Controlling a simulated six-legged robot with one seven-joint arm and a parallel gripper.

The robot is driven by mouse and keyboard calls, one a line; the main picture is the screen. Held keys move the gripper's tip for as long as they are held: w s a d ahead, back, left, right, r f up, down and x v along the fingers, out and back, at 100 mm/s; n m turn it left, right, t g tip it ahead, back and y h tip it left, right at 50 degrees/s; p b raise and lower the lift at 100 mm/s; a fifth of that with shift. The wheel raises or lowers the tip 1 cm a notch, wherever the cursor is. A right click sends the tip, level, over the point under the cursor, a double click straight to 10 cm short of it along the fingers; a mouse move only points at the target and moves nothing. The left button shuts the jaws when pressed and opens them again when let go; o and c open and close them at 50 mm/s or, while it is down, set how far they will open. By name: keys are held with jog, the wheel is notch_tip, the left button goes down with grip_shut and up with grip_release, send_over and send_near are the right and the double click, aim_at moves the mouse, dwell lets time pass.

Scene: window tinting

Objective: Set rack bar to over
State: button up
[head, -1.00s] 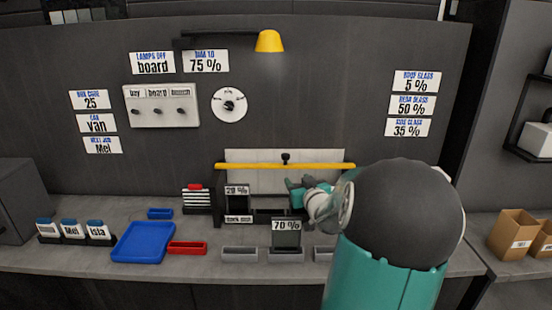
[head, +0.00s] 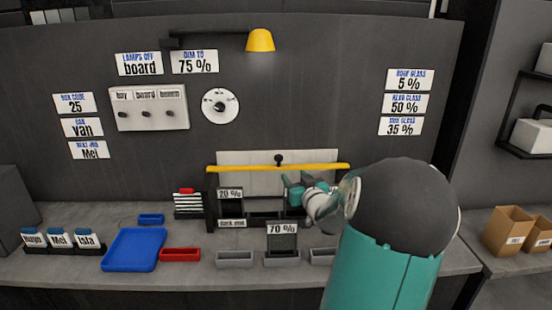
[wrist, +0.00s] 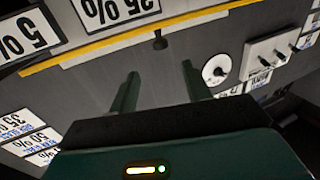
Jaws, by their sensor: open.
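The rack bar is a long yellow bar (head: 240,168) lying level across the top of the rack, in front of a pale back panel (head: 236,157). A black knob (head: 278,158) stands at its middle, just above the bar. My gripper (head: 291,187) is open and empty, just below the bar and slightly right of the knob, apart from the bar as far as I can tell. In the wrist view the open fingers (wrist: 160,72) point toward the bar (wrist: 100,45) and the knob (wrist: 160,41), with a gap between. My arm hides part of the rack's right side.
A 20 % card (head: 230,193) and a 70 % card (head: 282,229) stand below the bar. Cards reading 35 % (wrist: 112,8) and 5 % (wrist: 25,38) show in the wrist view. Grey bins (head: 235,259), a red bin (head: 180,255) and a blue tray (head: 133,250) occupy the bench.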

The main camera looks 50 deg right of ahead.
aim_at(280, 161)
jog(key=x, duration=1.4)
jog(key=shift+w+r, duration=0.1)
jog(key=shift+r, duration=0.1)
grip_shut()
